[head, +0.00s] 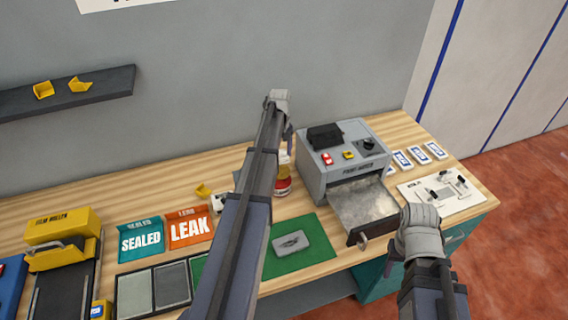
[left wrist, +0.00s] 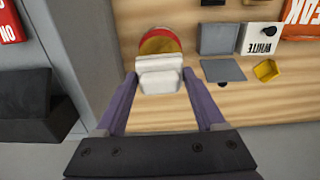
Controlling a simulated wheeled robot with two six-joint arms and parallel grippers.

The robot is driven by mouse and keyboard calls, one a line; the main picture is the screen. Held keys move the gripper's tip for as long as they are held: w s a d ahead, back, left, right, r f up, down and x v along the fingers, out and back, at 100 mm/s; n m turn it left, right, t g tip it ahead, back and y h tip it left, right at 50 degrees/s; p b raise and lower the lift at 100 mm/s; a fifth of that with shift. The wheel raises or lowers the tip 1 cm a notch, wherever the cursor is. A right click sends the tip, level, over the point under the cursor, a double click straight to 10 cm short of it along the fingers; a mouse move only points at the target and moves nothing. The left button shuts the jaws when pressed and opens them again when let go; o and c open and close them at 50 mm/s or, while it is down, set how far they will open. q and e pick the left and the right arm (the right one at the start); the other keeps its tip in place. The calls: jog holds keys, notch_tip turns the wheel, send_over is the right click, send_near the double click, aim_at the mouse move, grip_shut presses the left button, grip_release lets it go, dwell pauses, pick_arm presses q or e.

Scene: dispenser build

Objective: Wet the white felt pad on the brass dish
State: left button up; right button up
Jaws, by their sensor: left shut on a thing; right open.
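The white felt pad (left wrist: 160,78) is a pale stepped block between the fingertips of my left gripper (left wrist: 159,72), which is shut on it. The brass dish (left wrist: 160,42) is a round brass-coloured top with a red rim, just beyond and partly behind the pad. In the head view the red round body under the dish (head: 283,187) stands on the bench, with my left gripper (head: 289,138) above it. Whether the pad touches the dish cannot be told. My right gripper (head: 408,250) is open and empty by the printer's pulled-out tray.
A grey printer (head: 312,172) with an open metal tray (head: 362,208) stands right of the dish. A green mat (head: 310,255) bears a grey piece. An orange LEAK bin (head: 190,230) and a teal SEALED bin (head: 140,240) are to the left. A yellow piece (left wrist: 266,70) lies nearby.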

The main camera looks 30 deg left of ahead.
pick_arm(q)
jog(key=shift+w+a+r, duration=0.35)
jog(key=shift+r, duration=0.05)
jog(key=b, duration=0.6)
send_over(280, 171)
notch_tip(280, 171, down, 6)
jog(key=shift+s+f, duration=0.1)
jog(key=shift+f, duration=0.05)
jog(key=shift+f+b, duration=1.1)
jog(key=shift+b, duration=0.1)
dwell(1.1)
jog(key=shift+r, duration=0.1)
dwell(0.4)
notch_tip(280, 171, up, 7)
jog(key=p, duration=0.7)
dwell(0.5)
jog(key=shift+f+b, duration=0.55)
jog(key=shift+f, duration=0.1)
jog(key=shift+r, duration=0.15)
